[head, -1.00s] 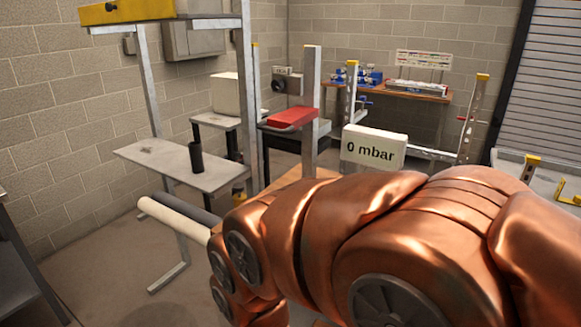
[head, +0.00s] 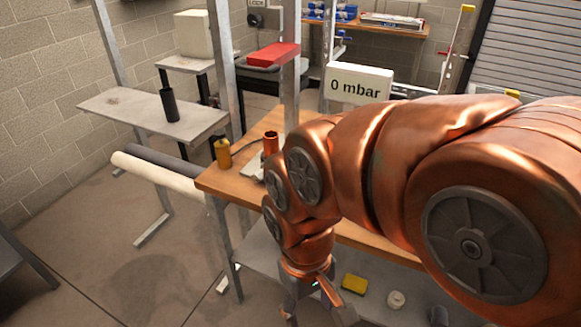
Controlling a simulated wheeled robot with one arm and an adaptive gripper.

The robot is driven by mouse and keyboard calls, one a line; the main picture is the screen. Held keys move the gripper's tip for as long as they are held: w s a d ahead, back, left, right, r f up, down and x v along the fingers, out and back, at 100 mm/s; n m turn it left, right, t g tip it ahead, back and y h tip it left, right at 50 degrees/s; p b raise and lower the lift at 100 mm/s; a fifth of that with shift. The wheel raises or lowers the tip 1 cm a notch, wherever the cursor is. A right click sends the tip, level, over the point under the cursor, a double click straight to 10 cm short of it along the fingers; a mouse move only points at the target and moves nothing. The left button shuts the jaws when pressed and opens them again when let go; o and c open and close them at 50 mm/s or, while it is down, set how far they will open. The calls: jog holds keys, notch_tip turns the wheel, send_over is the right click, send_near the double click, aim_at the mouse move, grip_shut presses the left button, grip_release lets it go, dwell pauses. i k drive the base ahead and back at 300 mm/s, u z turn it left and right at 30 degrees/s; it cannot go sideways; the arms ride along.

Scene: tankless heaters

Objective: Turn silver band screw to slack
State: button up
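I cannot make out a silver band or its screw in the head view; my copper-coloured arm covers much of the wooden bench (head: 238,188). My gripper (head: 318,312) hangs below the arm at the bottom edge, in front of the bench's front edge. Its fingertips are partly cut off by the frame, so I cannot tell whether it is open or shut. A white box reading "0 mbar" (head: 358,84) stands behind my arm.
A yellow block (head: 354,284) and a white roll (head: 396,299) lie on the lower shelf. A grey side table (head: 120,107) bears a black cylinder (head: 169,104). Floor at left is open.

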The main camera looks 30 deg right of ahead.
aim_at(257, 176)
jog(key=u, duration=1.4)
jog(key=k, duration=0.4)
jog(key=u, duration=0.7)
